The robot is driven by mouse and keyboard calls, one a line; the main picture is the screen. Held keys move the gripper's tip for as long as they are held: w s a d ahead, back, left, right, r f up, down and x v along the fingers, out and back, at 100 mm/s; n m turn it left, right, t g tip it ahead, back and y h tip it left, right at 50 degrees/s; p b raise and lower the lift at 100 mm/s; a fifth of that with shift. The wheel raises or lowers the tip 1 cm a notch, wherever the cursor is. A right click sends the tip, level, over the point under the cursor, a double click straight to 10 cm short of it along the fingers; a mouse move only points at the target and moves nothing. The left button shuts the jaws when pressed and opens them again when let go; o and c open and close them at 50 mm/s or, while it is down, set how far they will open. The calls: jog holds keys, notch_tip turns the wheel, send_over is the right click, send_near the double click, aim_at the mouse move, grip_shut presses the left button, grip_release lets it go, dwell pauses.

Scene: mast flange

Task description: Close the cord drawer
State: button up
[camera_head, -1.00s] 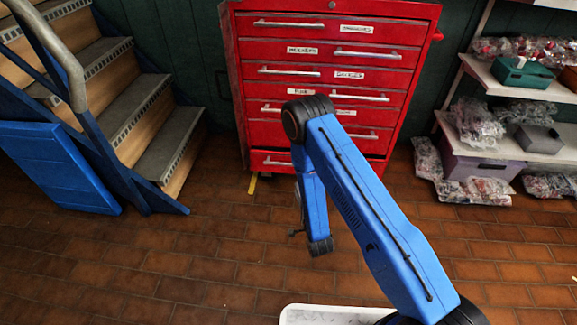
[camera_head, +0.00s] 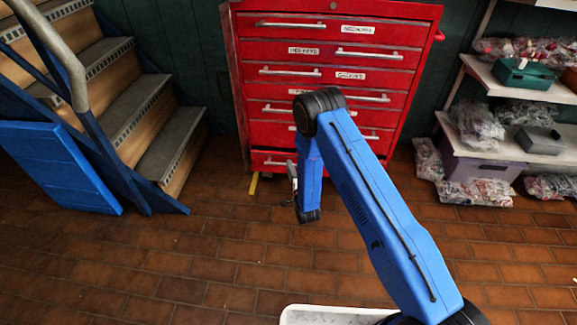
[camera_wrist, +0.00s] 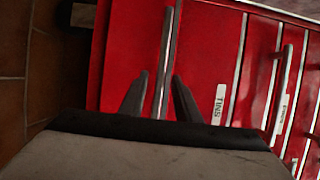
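The red tool cabinet (camera_head: 330,75) has several labelled drawers. The bottom drawer (camera_head: 262,156) stands out a little from the front in the head view. Its label is hidden behind my arm, so I cannot read whether it is the cord drawer. My gripper (camera_head: 292,172) is small and partly hidden by my arm, close to this drawer's handle (camera_head: 274,163). In the wrist view, my gripper (camera_wrist: 160,84) is open, one finger on each side of a bar handle (camera_wrist: 167,45). I cannot tell whether the fingers touch it. A label reading TINS (camera_wrist: 219,104) is on the drawer above.
Stairs (camera_head: 130,105) with a blue frame and a blue panel (camera_head: 58,165) stand at left. A shelf (camera_head: 525,85) with bagged goods and boxes stands at right. The brick floor (camera_head: 200,255) before the cabinet is clear. A yellow strip (camera_head: 253,184) lies by its lower left corner.

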jog(key=shift+x, duration=1.35)
grip_shut()
jog(key=shift+w, duration=2.15)
jog(key=shift+d, duration=0.1)
grip_release()
jog(key=v, duration=1.7)
jog(key=shift+s, duration=0.15)
